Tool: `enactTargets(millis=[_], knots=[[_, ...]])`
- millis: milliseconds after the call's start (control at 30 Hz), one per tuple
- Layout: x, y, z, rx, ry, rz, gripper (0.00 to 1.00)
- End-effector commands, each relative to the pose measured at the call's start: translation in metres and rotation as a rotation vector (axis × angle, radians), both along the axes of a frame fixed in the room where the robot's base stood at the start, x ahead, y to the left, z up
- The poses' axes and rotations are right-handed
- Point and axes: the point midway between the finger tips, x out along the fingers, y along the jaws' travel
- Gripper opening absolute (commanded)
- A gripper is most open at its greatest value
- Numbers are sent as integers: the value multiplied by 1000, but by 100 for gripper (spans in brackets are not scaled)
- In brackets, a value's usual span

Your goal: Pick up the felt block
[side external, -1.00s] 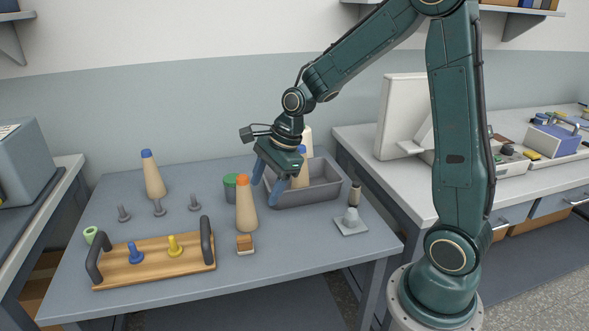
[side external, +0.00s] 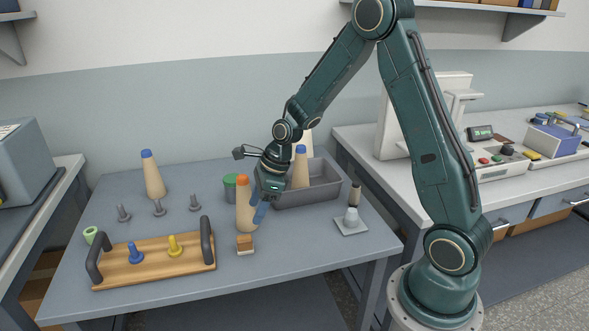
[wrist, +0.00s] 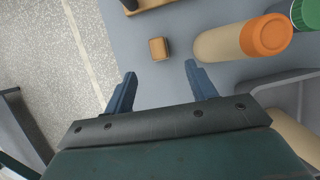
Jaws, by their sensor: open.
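The felt block (side external: 245,244), a small cube with a brown top and a pale band, sits on the table near its front edge. It also shows in the wrist view (wrist: 158,48), just beyond the gap between the fingertips. My gripper (side external: 257,212) is open and empty, above and slightly right of the block in the side view. Its two blue fingers (wrist: 161,70) are spread wide in the wrist view and do not touch the block. In the side view, one finger is partly hidden by the arm's end and the orange-topped cone.
A tan cone with an orange top (side external: 243,207) stands close behind the block. A wooden tray (side external: 195,262) with dark handles and pegs lies to the left. A grey bin (side external: 325,190) holding cones is behind. A small weight on a plate (side external: 351,223) stands right.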

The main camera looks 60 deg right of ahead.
Motion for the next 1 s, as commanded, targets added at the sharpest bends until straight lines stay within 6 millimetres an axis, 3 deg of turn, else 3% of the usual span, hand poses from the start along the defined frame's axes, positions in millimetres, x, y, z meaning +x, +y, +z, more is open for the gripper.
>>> enactTargets(millis=[400,1000], knots=[[14,14,-47,0,2,2,56],[19,20,-66,0,1,1,56]])
